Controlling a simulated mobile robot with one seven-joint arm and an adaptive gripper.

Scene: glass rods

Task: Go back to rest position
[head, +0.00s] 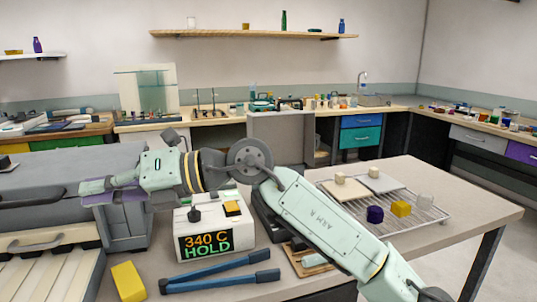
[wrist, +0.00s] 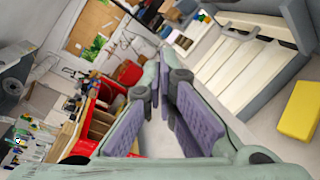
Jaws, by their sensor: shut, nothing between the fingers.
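My gripper (head: 92,188) is at the left in the head view, stretched out sideways in front of a grey box-shaped unit (head: 92,160). Its purple-padded fingers are shut with nothing held. In the wrist view the gripper (wrist: 163,65) also shows its fingers together, with the room tilted behind them. My pale green arm crosses the head view from the lower right, over the bench, to the gripper. No glass rod shows clearly in either view.
A white control box (head: 203,232) reading "340 C HOLD" stands below my arm. Blue-handled tongs (head: 220,275) and a yellow block (head: 128,281) lie in front. A wire rack (head: 432,217) with small blocks is at right. Bare bench (head: 470,205) lies beyond it.

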